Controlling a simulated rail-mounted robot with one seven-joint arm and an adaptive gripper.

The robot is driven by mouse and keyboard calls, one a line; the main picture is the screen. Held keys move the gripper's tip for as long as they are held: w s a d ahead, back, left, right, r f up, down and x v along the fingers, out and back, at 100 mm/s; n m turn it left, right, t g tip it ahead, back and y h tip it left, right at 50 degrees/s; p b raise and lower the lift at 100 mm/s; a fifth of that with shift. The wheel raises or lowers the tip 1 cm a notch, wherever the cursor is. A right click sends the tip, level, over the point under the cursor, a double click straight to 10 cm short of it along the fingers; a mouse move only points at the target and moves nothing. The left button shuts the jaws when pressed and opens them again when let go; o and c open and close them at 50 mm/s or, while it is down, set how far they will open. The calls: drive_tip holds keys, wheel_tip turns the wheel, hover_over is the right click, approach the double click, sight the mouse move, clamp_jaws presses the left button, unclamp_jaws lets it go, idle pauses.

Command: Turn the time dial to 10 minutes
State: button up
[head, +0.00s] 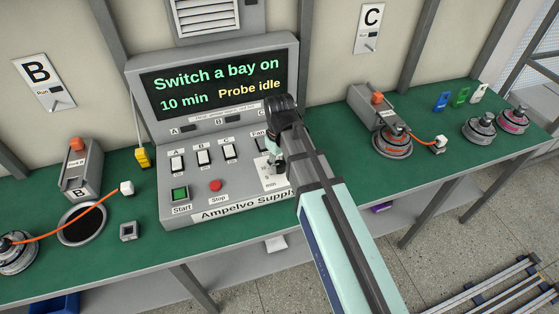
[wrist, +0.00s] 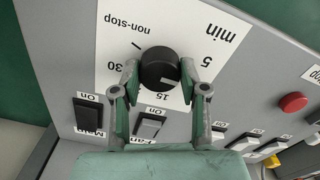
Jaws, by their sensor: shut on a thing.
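The time dial (wrist: 159,68) is a black round knob on a white scale plate (wrist: 115,22), marked 5, 15, 30 and non-stop, upside down in the wrist view. A pale mark on the knob points to lower right there, between 15 and 5. My gripper (wrist: 160,75) is shut on the dial, one finger on each side. In the head view my gripper (head: 275,165) is over the right part of the grey supply panel and hides the dial. The screen (head: 215,87) reads "Switch a bay on", "10 min" and "Probe idle".
Main and Fan rocker switches (wrist: 151,125) sit close to my fingers. Bay switches (head: 202,157), a green Start button (head: 180,193) and a red Stop button (head: 215,185) lie to the left. Hub motors (head: 392,143) and orange cables lie on the green bench.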

sight(280, 164)
drive_tip(key=shift+m+p, duration=0.45)
drive_tip(key=shift+m, duration=1.45)
drive_tip(key=o, duration=1.1)
drive_tip(key=shift+o, duration=0.2)
wheel_tip(280, 164, up, 12)
